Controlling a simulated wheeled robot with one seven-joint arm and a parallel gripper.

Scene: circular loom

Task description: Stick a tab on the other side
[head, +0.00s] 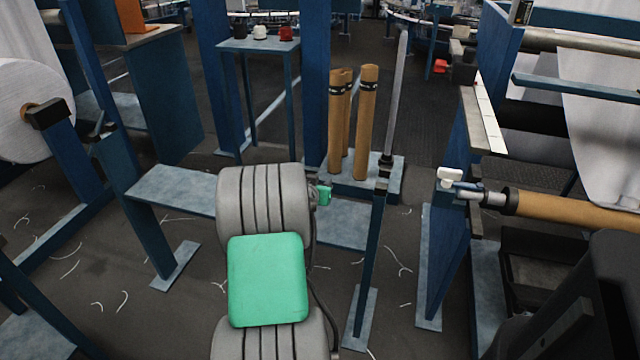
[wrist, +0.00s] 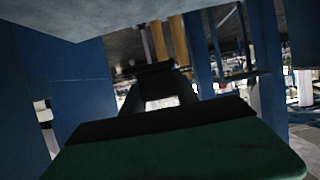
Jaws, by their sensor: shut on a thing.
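My gripper (wrist: 155,70) shows in the wrist view as a dark shape beyond my green wrist cover. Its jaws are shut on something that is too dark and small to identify. In the head view my own grey and green arm hides the gripper. It reaches over a low blue-grey bench. A white strip with dark marks (head: 485,117), possibly tabs, lies on top of a blue frame at the right. A brown core (head: 575,212) sits on a metal shaft at the right. A white roll (head: 28,112) with a brown core stands at the far left.
A small white piece (head: 450,176) is by the shaft end. A small table (head: 258,46) with cups stands behind. White scraps litter the dark floor.

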